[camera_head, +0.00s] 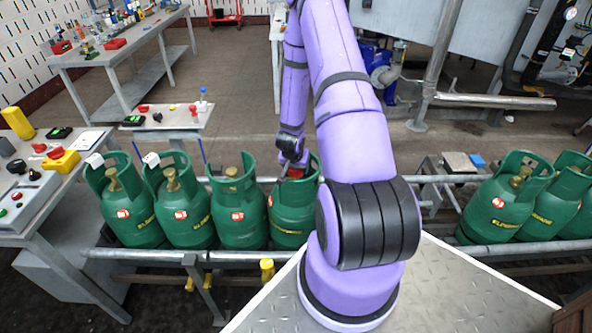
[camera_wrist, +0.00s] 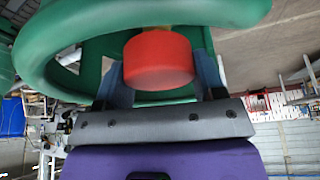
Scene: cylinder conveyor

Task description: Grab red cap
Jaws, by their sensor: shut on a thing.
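The red cap (camera_wrist: 158,60) sits at the top of a green gas cylinder, inside its green collar ring (camera_wrist: 40,55), in the wrist view. A brass-coloured part shows just above it in that picture. My gripper (camera_wrist: 160,75) is shut on the red cap, with one finger on each side. In the head view the red cap (camera_head: 295,173) shows small in the collar of the green cylinder (camera_head: 291,215) just left of my purple arm. My gripper (camera_head: 292,160) reaches down to it there, partly hidden by the arm.
Several green cylinders with bare brass valves stand left on the conveyor rails (camera_head: 130,255), one being a near neighbour (camera_head: 238,210). More cylinders (camera_head: 505,205) stand at the right. A control desk (camera_head: 35,205) is at the left, and a small table (camera_head: 180,120) stands behind the row.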

